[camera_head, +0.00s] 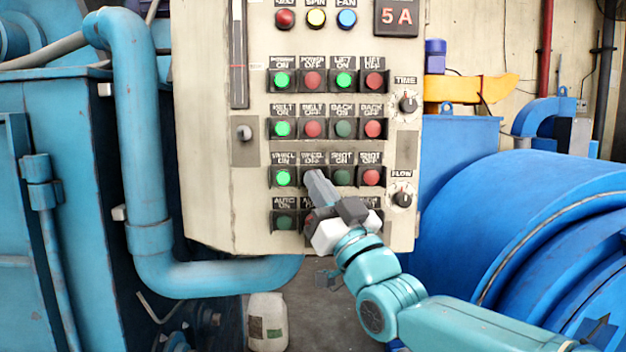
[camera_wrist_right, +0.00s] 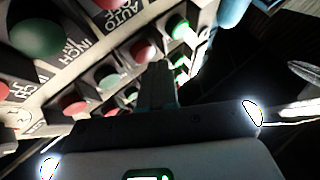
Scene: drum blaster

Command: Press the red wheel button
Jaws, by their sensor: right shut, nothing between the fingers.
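The control panel (camera_head: 215,200) has rows of lit green and red buttons. The label above the wheel-off position (camera_head: 313,157) shows in the head view, in the third full row. The red wheel button under it is hidden behind my right gripper's fingertips. My right gripper (camera_head: 315,180) is shut and empty, its fingers pointing at that spot from below right. Contact with the button cannot be told. In the right wrist view the closed fingers (camera_wrist_right: 158,85) reach in among the buttons. The green wheel-on button (camera_head: 283,178) is lit, just left of the fingertips. My left gripper is out of view.
A red shot-off button (camera_head: 371,177) and the flow knob (camera_head: 403,199) sit to the right. The bottom row, with a dark green button (camera_head: 284,221), is partly covered by my gripper. A blue pipe (camera_head: 145,150) stands left and a blue drum (camera_head: 530,230) right.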

